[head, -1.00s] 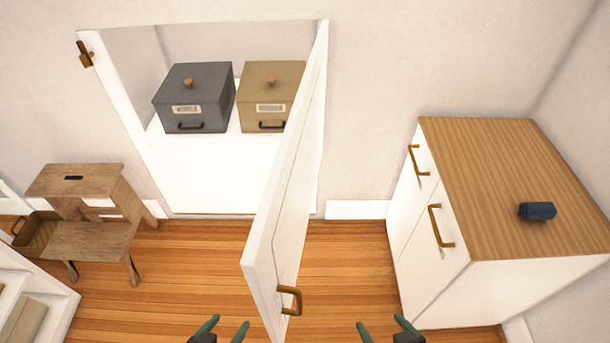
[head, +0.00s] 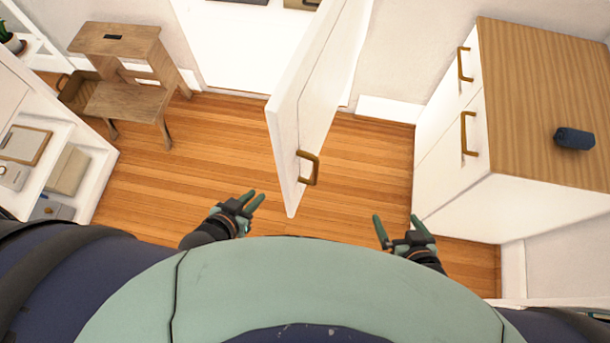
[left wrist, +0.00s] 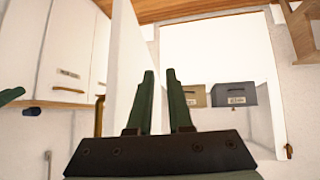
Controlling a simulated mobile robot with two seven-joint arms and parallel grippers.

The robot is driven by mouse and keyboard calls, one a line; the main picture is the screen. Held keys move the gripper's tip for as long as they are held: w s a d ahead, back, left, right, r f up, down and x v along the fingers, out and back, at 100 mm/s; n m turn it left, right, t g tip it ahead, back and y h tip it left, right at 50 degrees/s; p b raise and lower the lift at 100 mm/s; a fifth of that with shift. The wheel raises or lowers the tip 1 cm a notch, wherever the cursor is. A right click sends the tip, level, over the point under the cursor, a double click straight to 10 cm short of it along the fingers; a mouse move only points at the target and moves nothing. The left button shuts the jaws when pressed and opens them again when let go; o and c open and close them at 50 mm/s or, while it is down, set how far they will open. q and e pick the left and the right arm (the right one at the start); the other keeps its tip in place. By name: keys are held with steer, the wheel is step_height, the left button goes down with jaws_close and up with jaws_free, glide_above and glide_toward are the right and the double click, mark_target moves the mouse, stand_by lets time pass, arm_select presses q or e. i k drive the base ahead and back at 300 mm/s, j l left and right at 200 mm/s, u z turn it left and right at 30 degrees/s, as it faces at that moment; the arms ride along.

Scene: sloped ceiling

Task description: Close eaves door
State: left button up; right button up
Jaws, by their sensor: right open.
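The white eaves door (head: 300,110) stands wide open, swung out into the room from the right side of the wall opening. Its brass handle (head: 308,168) is near the lower free end. My left gripper (head: 255,196) is open and empty, left of the door's free end and apart from it. My right gripper (head: 397,219) is open and empty, to the right of the door and nearer my body. In the left wrist view, the door (left wrist: 125,50) is left of the fingers, and a grey box (left wrist: 234,95) and a khaki box (left wrist: 194,96) sit inside the opening.
A white cabinet with a wooden top (head: 550,90) stands at the right, with a dark blue roll (head: 574,138) on it. A wooden step stool (head: 125,100) and white shelves (head: 90,165) are at the left. Wooden floor (head: 220,130) is clear around the door.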

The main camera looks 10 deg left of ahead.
mark_target(300, 109)
steer(key=k+l, duration=0.65)
steer(key=k+l+u, duration=0.05)
